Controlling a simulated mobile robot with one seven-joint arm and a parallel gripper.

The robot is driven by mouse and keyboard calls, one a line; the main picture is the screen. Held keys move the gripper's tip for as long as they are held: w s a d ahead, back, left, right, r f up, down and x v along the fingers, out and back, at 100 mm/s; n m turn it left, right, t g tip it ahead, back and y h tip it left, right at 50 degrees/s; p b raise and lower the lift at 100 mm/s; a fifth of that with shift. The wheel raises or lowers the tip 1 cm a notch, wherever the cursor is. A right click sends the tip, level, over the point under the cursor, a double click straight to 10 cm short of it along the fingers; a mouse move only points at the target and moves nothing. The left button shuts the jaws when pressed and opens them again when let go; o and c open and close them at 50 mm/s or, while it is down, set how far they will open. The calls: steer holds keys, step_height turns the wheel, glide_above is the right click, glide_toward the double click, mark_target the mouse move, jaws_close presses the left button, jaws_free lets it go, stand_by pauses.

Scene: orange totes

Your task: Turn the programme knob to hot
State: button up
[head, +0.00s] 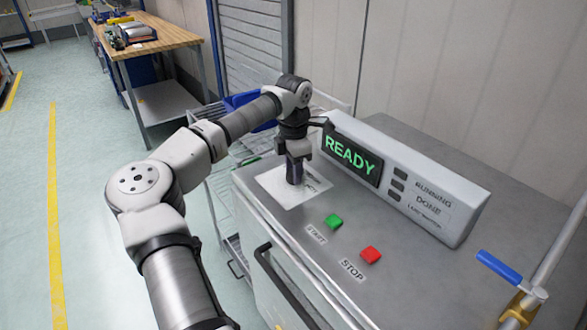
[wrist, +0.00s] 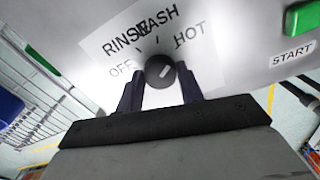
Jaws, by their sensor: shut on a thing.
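The programme knob (wrist: 158,68) is round and dark, with a short light mark that slants to the upper right. It sits on a white label plate (wrist: 215,65), which also shows in the head view (head: 312,190). The plate reads OFF, RINSE, WASH and HOT in an arc, with HOT (wrist: 190,34) to the knob's upper right. My gripper (wrist: 160,80) points down over the plate and is shut on the knob, one finger on each side. In the head view my gripper (head: 295,172) hides the knob.
A green START button (head: 333,221) and a red STOP button (head: 370,255) lie nearby on the grey machine top. The display box (head: 440,190) behind reads READY. A blue-handled lever (head: 499,266) stands at right. A workbench (head: 158,40) is at the back left.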

steer(key=shift+r+m, duration=0.1)
steer(key=shift+m, duration=0.6)
steer(key=o, duration=1)
step_height(320, 180, up, 14)
steer(key=b, duration=0.2)
